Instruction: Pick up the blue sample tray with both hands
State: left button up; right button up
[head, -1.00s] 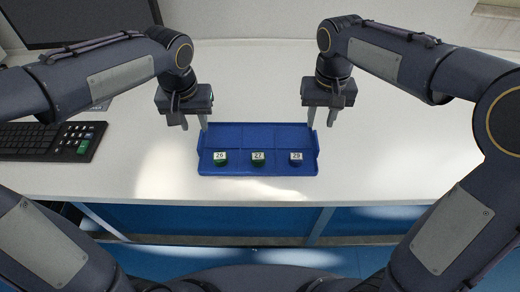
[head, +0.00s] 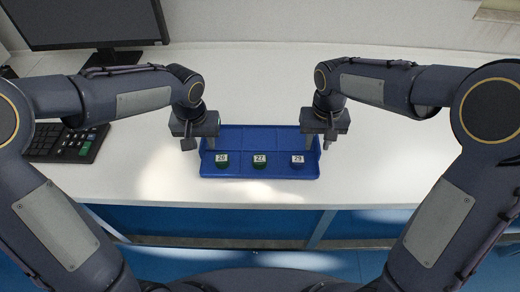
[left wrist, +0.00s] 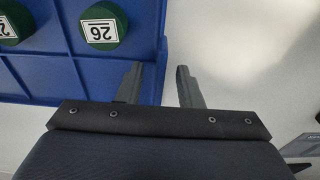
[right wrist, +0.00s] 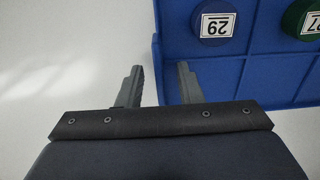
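The blue sample tray (head: 260,172) lies flat on the white bench, with divided compartments. Its front row holds a green sample marked 26 (head: 221,161), a green sample marked 27 (head: 260,161) and a blue sample marked 29 (head: 297,161). My left gripper (head: 199,143) is at the tray's left side. In the left wrist view its open fingers (left wrist: 158,85) stand on either side of the tray's side wall, with a gap. My right gripper (head: 321,142) is at the right side. In the right wrist view its open fingers (right wrist: 157,84) straddle that wall, also with a gap.
A black keyboard (head: 66,143) lies left of the tray, with a monitor (head: 92,22) at the back left. The bench (head: 410,165) is clear to the right of the tray. Its front edge runs a little in front of the tray.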

pick_arm(q)
grip_shut()
pick_arm(e)
grip_shut()
dwell(1.2)
